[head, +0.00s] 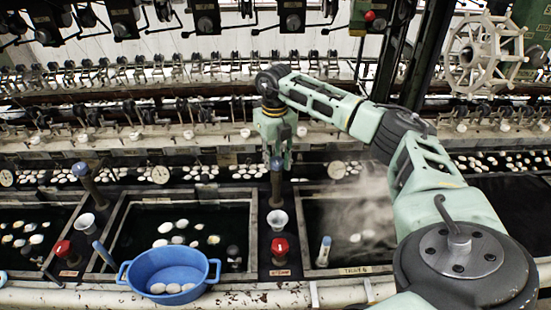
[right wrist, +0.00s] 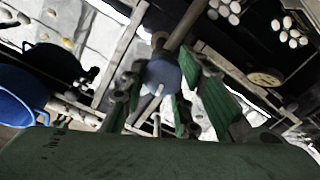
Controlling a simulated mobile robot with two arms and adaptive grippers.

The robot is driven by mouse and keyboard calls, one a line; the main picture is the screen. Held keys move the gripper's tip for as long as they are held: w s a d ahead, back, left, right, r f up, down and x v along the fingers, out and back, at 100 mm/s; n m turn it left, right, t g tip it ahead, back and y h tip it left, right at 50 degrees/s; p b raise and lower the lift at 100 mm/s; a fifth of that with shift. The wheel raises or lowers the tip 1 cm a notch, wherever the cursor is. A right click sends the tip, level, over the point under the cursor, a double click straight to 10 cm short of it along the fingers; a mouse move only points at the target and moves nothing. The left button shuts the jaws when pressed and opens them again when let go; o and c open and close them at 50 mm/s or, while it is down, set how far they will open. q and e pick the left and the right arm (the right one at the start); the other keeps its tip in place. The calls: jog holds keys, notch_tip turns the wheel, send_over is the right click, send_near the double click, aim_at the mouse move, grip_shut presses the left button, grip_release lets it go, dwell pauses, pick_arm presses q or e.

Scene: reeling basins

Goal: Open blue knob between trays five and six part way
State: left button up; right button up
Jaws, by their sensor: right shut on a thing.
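The blue knob (head: 277,163) tops an upright post between two dark water trays, the left one (head: 113,232) and the steaming right one (head: 304,215). My right gripper (head: 277,152) points down from above with its fingers around the knob, shut on it. In the right wrist view the blue knob (right wrist: 163,76) sits between the green finger pads. The fingers cover part of the knob, and how far it is turned cannot be told. My left gripper is not in view.
A red knob (head: 280,246) and a white cup (head: 277,219) stand in front of the post. A blue basin (head: 170,257) holding white cocoons sits on the front ledge. Another blue knob (head: 80,170) is at left. Reeling machinery (head: 120,75) lines the back.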

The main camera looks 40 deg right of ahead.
aim_at(274, 162)
jog(key=n, duration=0.5)
jog(key=shift+a+n+b, duration=0.25)
jog(key=shift+n+b, duration=0.05)
jog(key=shift+b, duration=0.05)
dwell(0.4)
jog(key=o, duration=1)
jog(key=shift+s, duration=0.1)
jog(key=shift+a+r, duration=0.1)
jog(key=shift+r, duration=0.4)
notch_tip(274, 162, up, 11)
jog(key=shift+r, duration=0.1)
